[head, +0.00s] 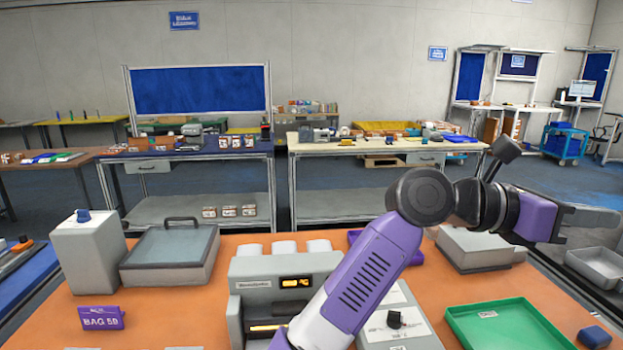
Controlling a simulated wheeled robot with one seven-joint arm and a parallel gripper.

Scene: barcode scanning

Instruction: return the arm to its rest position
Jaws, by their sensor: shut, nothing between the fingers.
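My purple and black arm reaches up from the bottom middle of the head view, bends at a dark joint and extends to the right. My gripper (600,218) is at the right side of the picture, pointing right, shut and empty. It is raised in front of the far floor and appears clear of the orange table (190,312). The arm hides part of the grey device (262,272) with orange displays and part of the panel (410,325) with a black knob.
A green tray (508,325) lies below my gripper at the right. A grey box (470,250) is behind the forearm, and a grey bin (598,265) is at the right edge. A lidded grey case (170,255) and a purple BAG 50 sign (101,318) are at left.

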